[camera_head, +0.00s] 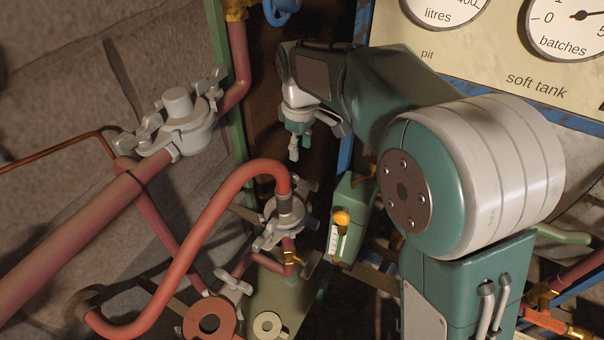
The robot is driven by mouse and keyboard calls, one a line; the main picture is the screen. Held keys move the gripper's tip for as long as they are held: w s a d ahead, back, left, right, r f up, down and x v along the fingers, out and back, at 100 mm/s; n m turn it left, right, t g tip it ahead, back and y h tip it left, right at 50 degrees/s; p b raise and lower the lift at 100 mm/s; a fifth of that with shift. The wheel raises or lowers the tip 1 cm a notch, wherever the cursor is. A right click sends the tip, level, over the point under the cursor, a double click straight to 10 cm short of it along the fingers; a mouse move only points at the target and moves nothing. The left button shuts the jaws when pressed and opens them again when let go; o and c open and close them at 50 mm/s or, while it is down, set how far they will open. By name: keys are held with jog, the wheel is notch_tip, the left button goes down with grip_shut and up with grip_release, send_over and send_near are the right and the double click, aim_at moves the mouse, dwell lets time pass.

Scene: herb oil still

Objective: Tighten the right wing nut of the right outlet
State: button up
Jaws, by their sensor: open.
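My gripper (306,140) hangs pointing down at the upper middle, open and empty, with its fingers apart. Below it, apart from it, a grey metal flange clamp (283,218) joins the end of the curved red hose (231,188) to a pipe below. Grey wing-shaped pieces stick out around this clamp; a right-hand one (306,185) lies under my gripper. Whether it is loose or tight cannot be told. A larger grey flange (182,125) with wing nuts sits on the thick red pipe (80,233) at the upper left.
A green post (351,205) with an orange-topped gauge (340,222) stands right of the clamp. A small wing-handled fitting (233,283) and a red ring (209,319) lie below. A cream panel (470,70) with dials is at the upper right, and a stone wall (90,80) at the left.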

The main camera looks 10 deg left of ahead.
aim_at(302, 178)
jog(key=shift+n, duration=0.4)
jog(key=f, duration=1.1)
jog(key=shift+w+d, duration=0.1)
jog(key=shift+w, duration=0.15)
grip_shut()
